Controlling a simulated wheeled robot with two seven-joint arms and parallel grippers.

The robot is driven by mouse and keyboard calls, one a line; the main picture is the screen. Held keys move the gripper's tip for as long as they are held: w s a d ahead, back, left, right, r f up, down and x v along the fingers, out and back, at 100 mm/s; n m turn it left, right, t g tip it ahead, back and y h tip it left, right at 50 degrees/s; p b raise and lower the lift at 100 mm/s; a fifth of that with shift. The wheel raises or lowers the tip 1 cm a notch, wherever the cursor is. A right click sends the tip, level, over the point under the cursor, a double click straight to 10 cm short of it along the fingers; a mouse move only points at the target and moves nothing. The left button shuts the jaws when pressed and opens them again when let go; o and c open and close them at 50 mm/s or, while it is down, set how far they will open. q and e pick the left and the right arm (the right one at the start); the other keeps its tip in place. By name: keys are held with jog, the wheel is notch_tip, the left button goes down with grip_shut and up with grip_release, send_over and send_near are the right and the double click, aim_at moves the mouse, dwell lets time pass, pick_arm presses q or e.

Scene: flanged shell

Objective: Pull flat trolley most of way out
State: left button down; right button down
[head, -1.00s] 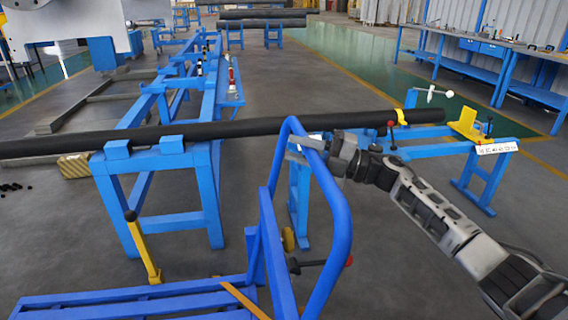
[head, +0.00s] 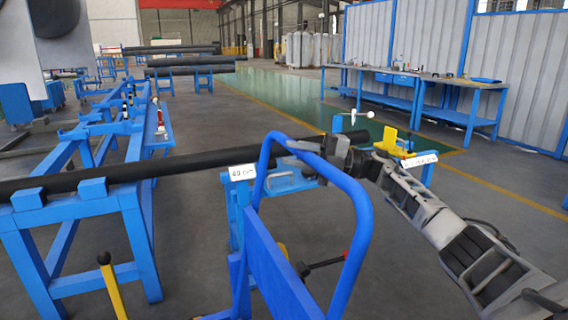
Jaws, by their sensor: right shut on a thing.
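The flat trolley shows as a blue tubular push handle (head: 364,225) with a blue upright panel (head: 277,268) below it. Its flat deck is almost wholly below the bottom edge of the head view. My right gripper (head: 296,147) is shut on the upper part of the handle loop, with my right arm coming in from the right. My left gripper is not in view.
A long black pipe (head: 150,166) runs behind the handle, over a blue frame (head: 135,240) at left. A yellow post (head: 111,288) stands at lower left. Blue workbenches (head: 410,99) stand at the back right. Grey floor (head: 485,225) is open at right.

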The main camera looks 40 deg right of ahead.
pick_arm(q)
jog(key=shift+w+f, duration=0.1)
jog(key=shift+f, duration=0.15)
pick_arm(e)
jog(key=shift+d, duration=0.4)
jog(key=c, duration=1.2)
grip_release()
jog(key=shift+o, duration=0.2)
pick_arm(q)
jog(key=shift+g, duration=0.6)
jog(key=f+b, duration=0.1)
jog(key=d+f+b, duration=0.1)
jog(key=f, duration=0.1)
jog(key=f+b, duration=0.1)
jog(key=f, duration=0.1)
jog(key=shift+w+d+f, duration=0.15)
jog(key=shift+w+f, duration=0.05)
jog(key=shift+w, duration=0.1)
pick_arm(e)
jog(key=v, duration=1.6)
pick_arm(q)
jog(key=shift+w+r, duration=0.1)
